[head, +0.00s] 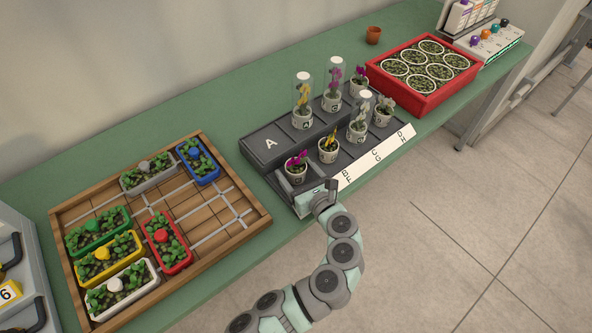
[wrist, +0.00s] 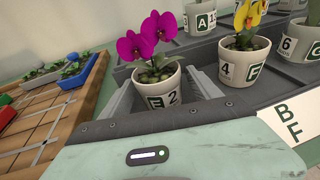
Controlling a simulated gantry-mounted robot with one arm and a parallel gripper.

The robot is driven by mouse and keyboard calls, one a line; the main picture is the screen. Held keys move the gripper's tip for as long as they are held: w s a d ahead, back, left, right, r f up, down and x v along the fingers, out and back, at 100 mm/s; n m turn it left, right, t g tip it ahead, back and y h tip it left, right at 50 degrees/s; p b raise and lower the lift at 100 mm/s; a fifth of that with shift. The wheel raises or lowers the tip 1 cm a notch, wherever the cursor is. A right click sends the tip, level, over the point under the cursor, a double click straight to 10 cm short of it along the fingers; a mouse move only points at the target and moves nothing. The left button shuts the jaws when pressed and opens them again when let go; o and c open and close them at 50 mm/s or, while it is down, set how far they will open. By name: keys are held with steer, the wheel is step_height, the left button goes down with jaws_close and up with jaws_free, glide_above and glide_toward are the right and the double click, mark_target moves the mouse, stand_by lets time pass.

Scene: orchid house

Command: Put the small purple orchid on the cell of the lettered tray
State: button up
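A small purple orchid (head: 297,165) in a white pot stands upright in the front-left cell of the dark stepped tray (head: 262,168). In the wrist view the orchid (wrist: 152,88) has two magenta blooms, and its pot is marked "E" and "2". My gripper (head: 304,194) is at the tray's front-left corner. Its two grey fingers (wrist: 160,97) reach along both sides of the pot and look open; whether they touch it is hard to see. The back-left cell, lettered A, is empty. Another purple orchid (head: 359,79) without a cover stands at the back right.
A small yellow orchid (head: 328,146) stands close to the right of the pot. Several clear tubes cover other orchids behind. A wooden tray (head: 255,214) of coloured planters lies left, a red crate (head: 424,104) right. A white letter strip (head: 378,156) runs along the tray's front.

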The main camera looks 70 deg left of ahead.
steer(key=shift+d+r, duration=0.1)
steer(key=shift+r, duration=0.05)
steer(key=p+v, duration=0.2)
steer(key=v, duration=1)
steer(key=shift+r+p, duration=0.1)
steer(key=shift+p, duration=0.25)
